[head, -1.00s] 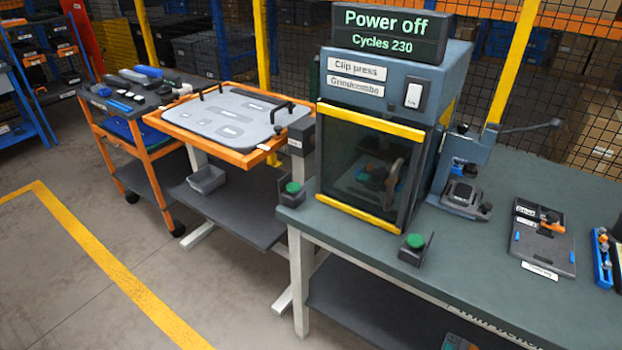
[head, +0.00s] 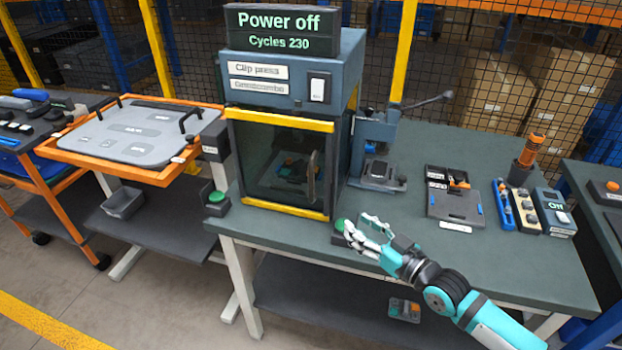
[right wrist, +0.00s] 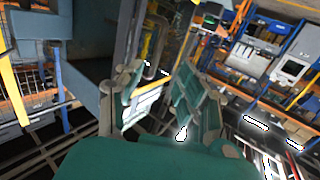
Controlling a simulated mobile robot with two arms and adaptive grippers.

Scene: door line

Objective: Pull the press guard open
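The clip press (head: 290,80) stands on the bench with its guard (head: 265,160) shut. The guard is a dark see-through panel between yellow bars, with an upright grey handle (head: 312,176) near its right edge. My right gripper (head: 360,226) is in front of the bench's front edge, below and right of the handle, and touches nothing that I can make out. In the right wrist view its fingers (right wrist: 158,95) stand apart with nothing between them. A grey curved bar that looks like the handle (right wrist: 157,46) shows beyond the fingers. My left gripper is out of view.
A sign on the press reads "Power off". Green buttons stand at the bench front, one left (head: 216,198) of the guard and one right, partly behind my right gripper. A lever tool (head: 380,165) stands right of the press. An orange-framed table (head: 150,178) is at left.

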